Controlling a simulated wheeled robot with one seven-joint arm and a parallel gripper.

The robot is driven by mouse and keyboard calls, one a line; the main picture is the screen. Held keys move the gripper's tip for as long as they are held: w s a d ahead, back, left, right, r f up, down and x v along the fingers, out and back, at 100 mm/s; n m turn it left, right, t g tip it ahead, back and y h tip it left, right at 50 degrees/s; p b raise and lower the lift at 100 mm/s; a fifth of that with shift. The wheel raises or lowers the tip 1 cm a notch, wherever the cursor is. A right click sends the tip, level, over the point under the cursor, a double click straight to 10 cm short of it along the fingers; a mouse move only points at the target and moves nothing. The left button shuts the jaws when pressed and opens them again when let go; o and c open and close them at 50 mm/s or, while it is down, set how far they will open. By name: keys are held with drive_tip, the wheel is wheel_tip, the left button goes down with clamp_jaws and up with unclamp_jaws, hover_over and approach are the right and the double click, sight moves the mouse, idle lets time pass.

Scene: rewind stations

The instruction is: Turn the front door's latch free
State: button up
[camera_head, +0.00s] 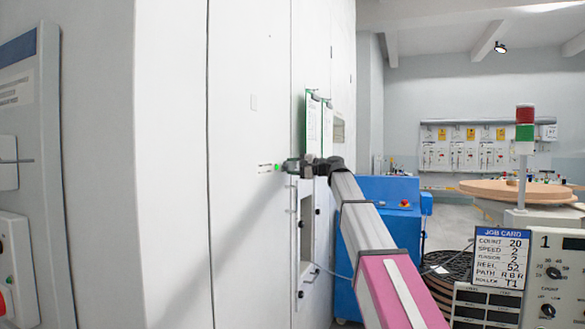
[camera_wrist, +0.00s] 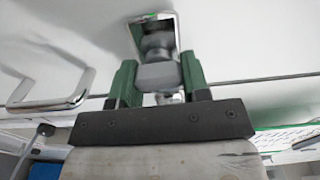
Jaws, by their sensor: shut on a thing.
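The front door (camera_head: 248,110) is a tall, flat white panel in the head view. My gripper (camera_head: 293,166) is at its right-hand part, beside a small green mark. In the wrist view my gripper (camera_wrist: 158,78) has its two green fingers on either side of the grey latch knob (camera_wrist: 156,74), shut on it. Behind the knob is a bright metal latch plate (camera_wrist: 141,33) with a green mark at its top. The fingers and gripper body hide the near part of the latch. The door looks closed.
A metal bar handle (camera_wrist: 47,104) stands out left of the latch in the wrist view. In the head view a green-framed board (camera_head: 314,120) hangs beyond my gripper. A blue cabinet (camera_head: 385,190), a job card (camera_head: 502,262) and a wooden reel (camera_head: 515,191) stand right.

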idle(0.5)
drive_tip(key=o, duration=0.9)
drive_tip(key=v, duration=1)
drive_tip(key=shift+s+d, duration=0.15)
drive_tip(key=shift+d, duration=0.25)
